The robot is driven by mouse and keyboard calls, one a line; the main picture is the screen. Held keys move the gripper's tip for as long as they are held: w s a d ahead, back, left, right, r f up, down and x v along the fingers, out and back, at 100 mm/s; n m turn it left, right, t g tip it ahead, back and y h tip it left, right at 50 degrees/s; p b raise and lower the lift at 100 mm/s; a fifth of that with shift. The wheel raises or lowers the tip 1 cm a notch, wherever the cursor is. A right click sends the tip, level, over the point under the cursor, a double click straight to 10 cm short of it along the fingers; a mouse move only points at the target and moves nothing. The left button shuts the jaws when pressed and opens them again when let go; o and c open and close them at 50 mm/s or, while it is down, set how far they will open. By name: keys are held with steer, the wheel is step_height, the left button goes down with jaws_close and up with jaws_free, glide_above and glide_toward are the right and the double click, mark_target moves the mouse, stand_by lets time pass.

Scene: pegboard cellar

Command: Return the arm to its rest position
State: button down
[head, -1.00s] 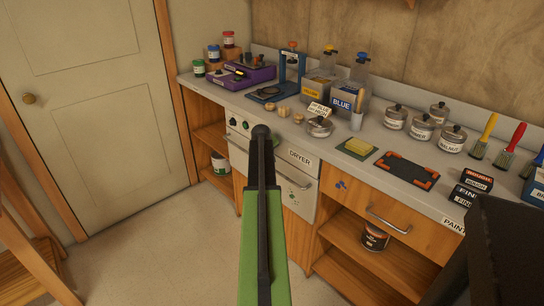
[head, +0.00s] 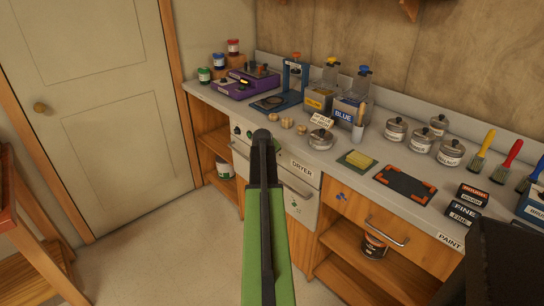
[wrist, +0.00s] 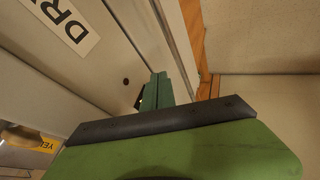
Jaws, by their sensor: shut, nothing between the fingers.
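My green and black arm reaches from the bottom middle of the head view up in front of the dryer (head: 300,192). My gripper (wrist: 158,88) shows in the wrist view as two green fingers lying together, with nothing between them. Its fingertips cannot be made out in the head view. In the wrist view the pale dryer front with part of its label (wrist: 68,22) is at the upper left, beside the fingers; whether they touch it cannot be told.
An open shelf below holds a paint can (head: 375,245). The floor (head: 165,255) between is clear.

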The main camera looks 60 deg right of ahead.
steer(key=w+a+r+n+t+y+p, duration=0.1)
steer(key=w+a+r+n+p, duration=0.15)
steer(key=w+a, duration=0.65)
steer(key=w+a+r+n+t+p, duration=0.1)
steer(key=w+a+r+p, duration=0.15)
steer(key=w+a, duration=0.65)
steer(key=w+a+r+n+y+p, duration=0.1)
steer(key=w+a, duration=0.3)
steer(key=a, duration=0.6)
steer(key=w+a+r+n+y+p, duration=0.15)
steer(key=w+a, duration=0.25)
steer(key=a, duration=0.7)
steer(key=s+a+r+n+g+y+p, duration=0.1)
steer(key=s+a+n+y+p, duration=0.2)
steer(key=a, duration=2.5)
steer(key=s+a+m+g, duration=0.3)
steer(key=s+a+m, duration=0.1)
steer(key=s, duration=0.8)
steer(key=shift+a+f+g+p, duration=0.3)
steer(key=shift+a+f, duration=0.1)
